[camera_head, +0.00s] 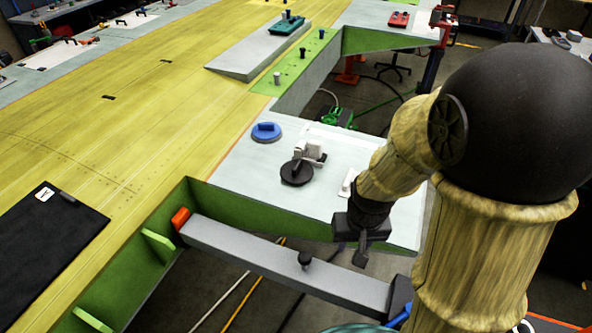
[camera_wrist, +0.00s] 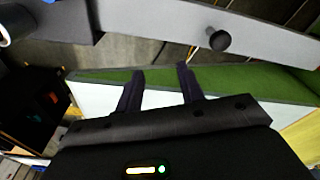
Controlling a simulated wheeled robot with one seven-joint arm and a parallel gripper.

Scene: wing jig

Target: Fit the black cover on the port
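A round black disc with a raised grip, which looks like the black cover (camera_head: 297,175), lies on the pale panel beside a small white device. I cannot make out the port for certain in either view. My gripper (camera_head: 362,250) hangs over the near edge of the panel, to the right of and nearer than the black cover, apart from it. In the wrist view my gripper (camera_wrist: 160,70) has its two dark fingers spread with nothing between them. The black cover does not show in the wrist view.
A blue disc (camera_head: 266,132) and a white device (camera_head: 309,151) sit on the pale panel (camera_head: 240,170). A grey beam (camera_head: 260,253) with a black knob (camera_head: 305,259) crosses in front; the knob also shows in the wrist view (camera_wrist: 219,40). A black mat (camera_head: 45,245) lies left.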

